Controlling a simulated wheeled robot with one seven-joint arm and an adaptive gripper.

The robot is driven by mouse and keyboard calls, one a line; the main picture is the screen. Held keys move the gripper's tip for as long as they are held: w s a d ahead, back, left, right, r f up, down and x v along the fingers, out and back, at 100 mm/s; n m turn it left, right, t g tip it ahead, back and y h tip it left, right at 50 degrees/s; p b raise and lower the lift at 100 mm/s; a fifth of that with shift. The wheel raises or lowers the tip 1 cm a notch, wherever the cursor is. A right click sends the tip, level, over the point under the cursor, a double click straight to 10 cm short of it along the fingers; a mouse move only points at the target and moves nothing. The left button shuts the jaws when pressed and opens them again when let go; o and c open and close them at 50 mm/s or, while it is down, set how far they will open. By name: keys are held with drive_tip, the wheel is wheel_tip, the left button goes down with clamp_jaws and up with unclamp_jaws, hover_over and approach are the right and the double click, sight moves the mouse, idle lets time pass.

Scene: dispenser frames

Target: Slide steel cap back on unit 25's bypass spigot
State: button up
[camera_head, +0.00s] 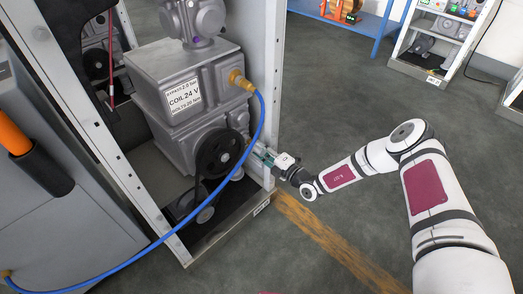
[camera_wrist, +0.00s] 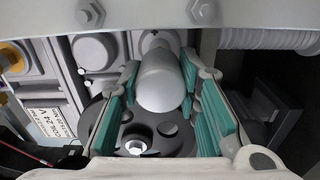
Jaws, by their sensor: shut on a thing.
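My gripper (camera_wrist: 160,95) is shut on a smooth grey steel cap (camera_wrist: 160,83), with its teal finger pads on either side of it. The cap points away from me toward the grey pump unit. A pale rounded part shows just behind the cap's far end; I cannot tell whether it is the spigot or whether they touch. In the head view my gripper (camera_head: 263,154) reaches in past the frame's front post, beside the black pulley (camera_head: 219,153). The cap and spigot cannot be made out there. The unit number is not legible.
The grey pump unit (camera_head: 188,75) carries a "COIL 24 V" label (camera_head: 184,98). A blue hose (camera_head: 262,120) runs from its brass fitting down across the front. The white frame post (camera_head: 272,70) stands close beside my gripper. The floor to the right is open.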

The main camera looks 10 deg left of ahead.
sight(252, 143)
drive_tip(key=shift+b+x, duration=1.5)
drive_tip(key=shift+x, duration=1.3)
drive_tip(key=o, duration=1.2)
drive_tip(key=shift+d, duration=0.1)
drive_tip(key=v, duration=1.1)
drive_tip(key=shift+s+d, duration=0.25)
drive_tip(key=shift+s, duration=0.05)
